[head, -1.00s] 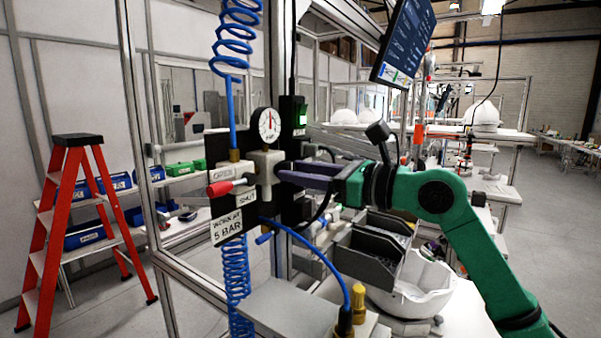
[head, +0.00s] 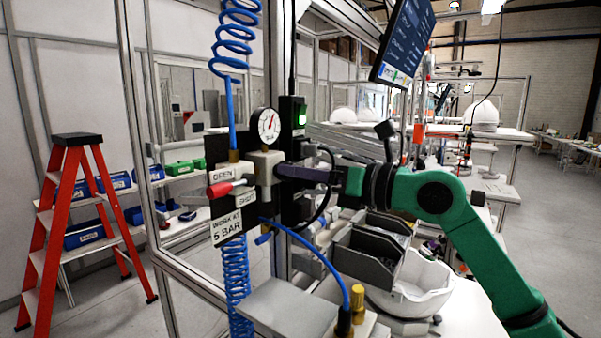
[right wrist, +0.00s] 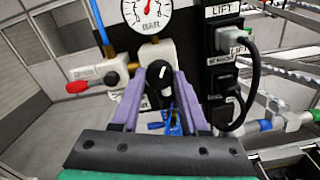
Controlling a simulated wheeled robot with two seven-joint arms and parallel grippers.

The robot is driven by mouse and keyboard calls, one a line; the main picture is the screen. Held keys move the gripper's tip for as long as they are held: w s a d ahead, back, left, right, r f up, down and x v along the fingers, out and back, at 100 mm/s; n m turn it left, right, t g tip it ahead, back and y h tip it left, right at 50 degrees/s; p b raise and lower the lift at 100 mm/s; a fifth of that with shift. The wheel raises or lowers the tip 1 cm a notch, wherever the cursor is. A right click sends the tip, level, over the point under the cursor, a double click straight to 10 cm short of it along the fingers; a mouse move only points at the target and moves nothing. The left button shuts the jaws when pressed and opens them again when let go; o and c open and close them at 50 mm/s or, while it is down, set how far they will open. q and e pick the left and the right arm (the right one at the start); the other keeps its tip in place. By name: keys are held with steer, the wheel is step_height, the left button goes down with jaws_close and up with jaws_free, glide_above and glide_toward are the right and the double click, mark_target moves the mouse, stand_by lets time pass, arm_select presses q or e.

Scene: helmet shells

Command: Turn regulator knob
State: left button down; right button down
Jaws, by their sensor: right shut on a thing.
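The regulator (head: 264,166) is a pale block on the upright post, with a round white pressure gauge (head: 268,125) on top. The gauge also shows at the top of the right wrist view (right wrist: 152,14), its needle leaning right of upright in the head view. The black regulator knob (right wrist: 159,86), with a white mark, sits between the purple fingers of my right gripper (right wrist: 161,90). My right gripper (head: 285,172) is shut on the knob, reaching in from the right in the head view, where its fingers hide the knob. My left gripper is out of view.
A red-handled valve (head: 222,188) sits left of the regulator, above a "WORK AT 5 BAR" sign (head: 227,226). A blue coiled hose (head: 237,285) hangs below. A black plug and cable (right wrist: 238,42) lie close right of the gripper. Grey bins (head: 368,255) stand below the arm.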

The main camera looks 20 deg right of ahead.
steer(key=shift+c, duration=2.1)
jaws_free()
steer(key=shift+d, duration=0.1)
steer(key=b+v, duration=0.8)
steer(key=v, duration=0.6)
steer(key=shift+s+b, duration=0.3)
steer(key=shift+d, duration=0.1)
